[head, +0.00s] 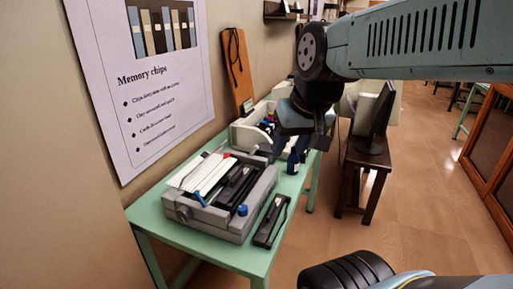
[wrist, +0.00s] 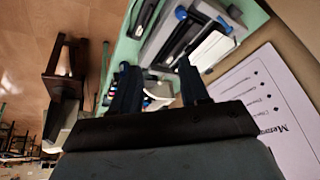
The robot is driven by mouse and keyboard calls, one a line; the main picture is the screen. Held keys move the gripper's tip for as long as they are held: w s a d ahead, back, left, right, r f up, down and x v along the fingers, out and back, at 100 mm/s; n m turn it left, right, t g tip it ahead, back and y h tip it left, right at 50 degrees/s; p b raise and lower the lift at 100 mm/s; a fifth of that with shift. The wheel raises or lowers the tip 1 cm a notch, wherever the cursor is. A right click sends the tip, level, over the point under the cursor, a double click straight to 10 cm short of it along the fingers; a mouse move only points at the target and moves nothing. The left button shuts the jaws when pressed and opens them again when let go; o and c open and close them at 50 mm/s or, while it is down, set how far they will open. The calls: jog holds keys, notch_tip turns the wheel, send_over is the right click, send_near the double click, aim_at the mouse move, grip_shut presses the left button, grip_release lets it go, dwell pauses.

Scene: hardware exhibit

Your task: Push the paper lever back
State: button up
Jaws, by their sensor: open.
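A grey machine (head: 216,222) with white paper and dark slots sits on the green table (head: 240,256). A small blue lever (head: 200,198) stands at its front left, another blue part (head: 242,210) is near its right front, and a red part shows at its back. I cannot tell for certain which is the paper lever. My gripper (head: 285,158) is open and empty, above the table behind the machine, apart from the levers. In the wrist view its two fingers (wrist: 157,66) are spread, with the machine (wrist: 168,42) beyond them.
A black, narrow device (head: 270,221) lies right of the machine. A white bin with small items (head: 246,136) stands behind it. A wooden board (head: 237,70) leans on the wall beside a poster (head: 150,120).

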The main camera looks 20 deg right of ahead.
jog(key=w+f+m+g+y, duration=0.1)
jog(key=w, duration=0.1)
jog(key=w+f+m+g+y, duration=0.1)
jog(key=w+f+m, duration=0.1)
jog(key=w+f+m+g+y, duration=0.1)
jog(key=w+m, duration=0.1)
jog(key=shift+a+f+y, duration=0.2)
jog(key=shift+f+y, duration=0.05)
jog(key=shift+y, duration=0.05)
grip_shut()
jog(key=w+d+f+m+t+y, duration=0.2)
jog(key=w+d+f+m+y, duration=0.25)
jog(key=w+m, duration=0.3)
jog(key=w+d+f+m+t+y, duration=0.1)
jog(key=w+d+f+m+y, duration=0.2)
jog(key=w+d+f+m, duration=0.4)
jog(key=w+d+f+m+t, duration=0.5)
jog(key=d+m, duration=0.1)
jog(key=d, duration=0.1)
jog(key=shift+d, duration=0.35)
jog(key=shift+f+h, duration=0.1)
jog(key=shift+h, duration=0.15)
